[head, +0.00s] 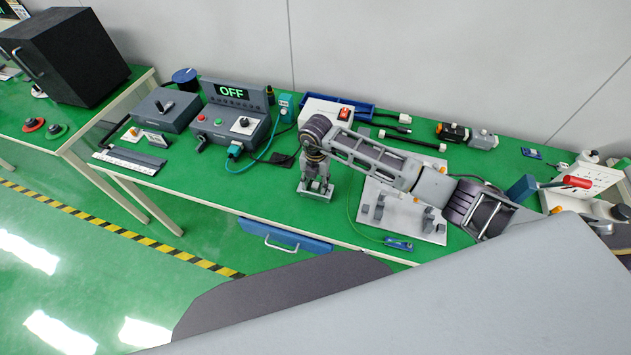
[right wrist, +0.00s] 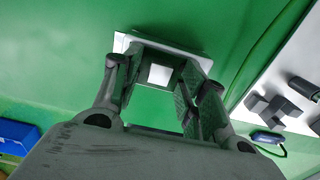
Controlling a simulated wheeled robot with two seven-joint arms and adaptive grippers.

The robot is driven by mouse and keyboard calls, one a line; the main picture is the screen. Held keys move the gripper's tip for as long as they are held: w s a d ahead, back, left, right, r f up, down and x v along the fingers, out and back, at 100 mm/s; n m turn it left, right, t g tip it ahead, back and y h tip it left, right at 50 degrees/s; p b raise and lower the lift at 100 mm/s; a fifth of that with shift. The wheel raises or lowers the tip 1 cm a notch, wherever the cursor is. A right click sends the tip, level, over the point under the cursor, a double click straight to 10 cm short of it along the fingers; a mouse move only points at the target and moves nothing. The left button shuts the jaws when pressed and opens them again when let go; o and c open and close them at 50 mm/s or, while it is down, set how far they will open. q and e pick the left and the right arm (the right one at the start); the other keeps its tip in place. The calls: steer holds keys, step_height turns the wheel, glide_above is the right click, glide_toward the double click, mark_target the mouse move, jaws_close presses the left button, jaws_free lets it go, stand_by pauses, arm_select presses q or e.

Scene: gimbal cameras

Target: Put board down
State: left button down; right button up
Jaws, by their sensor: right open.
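My right gripper (head: 317,192) points down over the green table, left of the light grey fixture plate. In the right wrist view its two fingers (right wrist: 160,95) are apart. Between and beyond the fingertips is a small pale flat piece (right wrist: 122,43) with a dark-framed white square; it seems to lie on the green surface, and I take it as the board, though the fingers hide much of it. I cannot tell whether the fingers touch it. My left gripper is not in view.
The fixture plate (head: 372,212) with grey blocks is right of the gripper; a small blue board (head: 398,244) lies at its front edge. A control box reading OFF (head: 232,110) stands to the left. A blue drawer (head: 283,236) is below the table edge. Green table (head: 245,192) is free left of the gripper.

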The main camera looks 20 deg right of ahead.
mark_target(316, 184)
steer(key=shift+r, duration=0.1)
step_height(316, 184, up, 12)
steer(key=b, duration=0.1)
steer(key=shift+b, duration=0.3)
stand_by(0.3)
stand_by(1.5)
